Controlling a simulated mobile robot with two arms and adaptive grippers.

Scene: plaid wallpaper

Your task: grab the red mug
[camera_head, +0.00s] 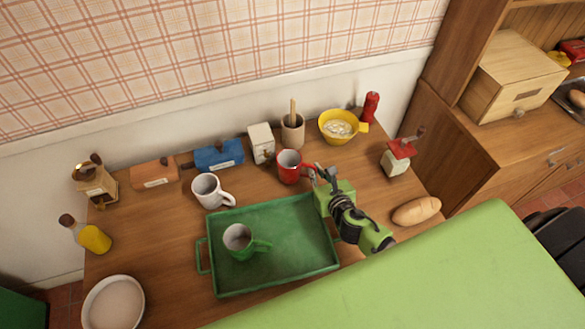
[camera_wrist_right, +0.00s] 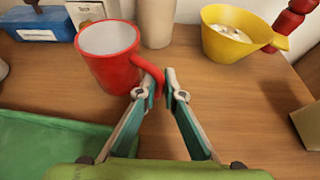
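The red mug (camera_head: 289,166) stands upright on the wooden table, behind the green tray, with its handle to the right. In the right wrist view the red mug (camera_wrist_right: 112,58) is at upper left, and its handle reaches between my fingertips. My right gripper (camera_head: 318,176) is at the mug's handle; in the wrist view its fingertips (camera_wrist_right: 161,88) are close together, one on each side of the handle, and look shut on it. My left gripper is not in view.
A green tray (camera_head: 213,284) holds a green mug (camera_head: 238,240). A white mug (camera_head: 209,191) stands left of the red mug. A utensil crock (camera_head: 293,134), yellow bowl (camera_head: 336,138), red-topped grinder (camera_head: 396,162) and bread (camera_head: 416,211) are nearby.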

